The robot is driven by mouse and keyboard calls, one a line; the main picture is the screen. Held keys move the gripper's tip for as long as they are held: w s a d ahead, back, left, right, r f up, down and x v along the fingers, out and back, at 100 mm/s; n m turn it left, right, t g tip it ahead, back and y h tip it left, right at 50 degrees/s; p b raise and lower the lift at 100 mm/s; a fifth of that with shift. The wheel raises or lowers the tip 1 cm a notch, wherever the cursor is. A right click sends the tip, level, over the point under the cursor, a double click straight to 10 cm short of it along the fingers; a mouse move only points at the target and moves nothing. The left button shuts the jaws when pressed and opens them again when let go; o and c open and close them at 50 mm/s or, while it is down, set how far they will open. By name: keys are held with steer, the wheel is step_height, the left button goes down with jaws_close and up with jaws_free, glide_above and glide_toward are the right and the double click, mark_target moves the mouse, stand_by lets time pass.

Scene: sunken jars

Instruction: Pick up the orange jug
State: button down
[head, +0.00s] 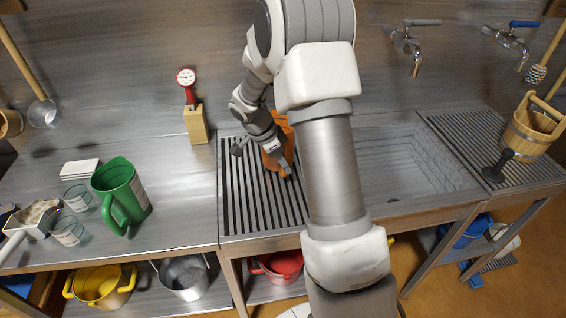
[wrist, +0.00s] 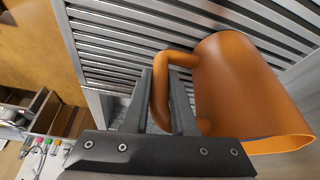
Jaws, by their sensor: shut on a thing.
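The orange jug (head: 271,161) is at the slatted draining board, partly hidden behind my arm in the head view. In the wrist view the orange jug (wrist: 235,85) fills the right side, with its loop handle toward my gripper. My gripper (wrist: 161,82) is shut on the handle, with one finger on each side of it. In the head view my gripper (head: 280,160) is against the jug. I cannot tell whether the jug's base touches the slats.
A green jug (head: 121,195) and glass beakers (head: 70,230) stand on the left counter. A wooden block with a red-handled dial (head: 196,122) stands at the back. The sunken basin (head: 395,165) is to the right, with a wooden bucket (head: 530,130) beyond. Taps (head: 410,45) overhang it.

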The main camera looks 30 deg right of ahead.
steer(key=shift+r, duration=0.65)
steer(key=shift+s+d+r, duration=0.1)
steer(key=shift+d+r, duration=0.05)
steer(key=shift+r, duration=0.5)
steer(key=shift+s+d+r, duration=0.1)
steer(key=shift+r, duration=0.5)
steer(key=s+d+r, duration=0.6)
steer(key=d, duration=0.2)
steer(key=shift+s+d+r+b, duration=0.3)
steer(key=shift+s, duration=0.1)
